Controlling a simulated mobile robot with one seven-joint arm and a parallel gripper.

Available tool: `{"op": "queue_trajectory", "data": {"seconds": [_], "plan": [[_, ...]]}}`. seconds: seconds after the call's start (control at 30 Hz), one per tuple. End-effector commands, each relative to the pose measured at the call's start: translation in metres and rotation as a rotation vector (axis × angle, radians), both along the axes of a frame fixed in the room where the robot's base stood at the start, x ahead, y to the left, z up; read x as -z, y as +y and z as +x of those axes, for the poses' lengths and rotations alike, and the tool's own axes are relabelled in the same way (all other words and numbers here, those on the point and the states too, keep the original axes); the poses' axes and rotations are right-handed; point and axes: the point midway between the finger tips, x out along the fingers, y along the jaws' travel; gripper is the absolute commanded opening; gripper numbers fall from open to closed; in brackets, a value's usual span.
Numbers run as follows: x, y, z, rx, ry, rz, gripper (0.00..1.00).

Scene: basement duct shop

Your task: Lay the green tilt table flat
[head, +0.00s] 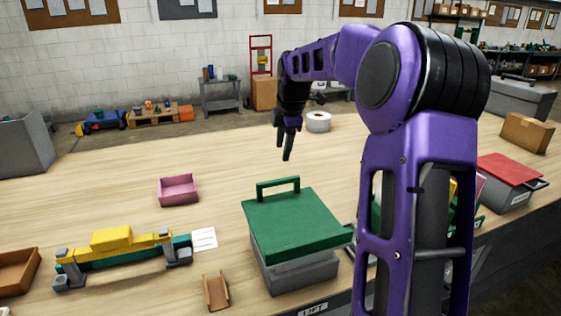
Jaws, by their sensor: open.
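The green tilt table (292,224) sits near the front middle of the workbench. Its flat green top rests over a grey box base (300,277). A green bar handle (278,184) stands up at the top's far edge, and a dark bar sticks out at the right side. I cannot tell exactly how far the top is tilted. My gripper (285,152) is open and empty, pointing down. It appears above and beyond the green handle, apart from it.
A pink bin (178,190), a yellow-and-grey fixture (115,250) and a small brown holder (216,291) lie to the left. A red-topped grey box (510,172) stands at right. My arm hides part of the bench. A white roll (318,122) stands behind my gripper.

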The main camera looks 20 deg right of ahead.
Motion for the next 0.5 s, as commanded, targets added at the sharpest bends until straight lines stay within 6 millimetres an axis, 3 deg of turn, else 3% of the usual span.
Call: {"op": "queue_trajectory", "data": {"seconds": [0.03,0.2,0.5], "plan": [[-0.013,-0.001,-0.003,0.002,-0.004,-0.002,0.50],[-0.036,-0.001,-0.013,0.001,-0.001,-0.002,0.50],[-0.047,0.000,-0.017,0.001,0.000,0.000,0.50]]}}
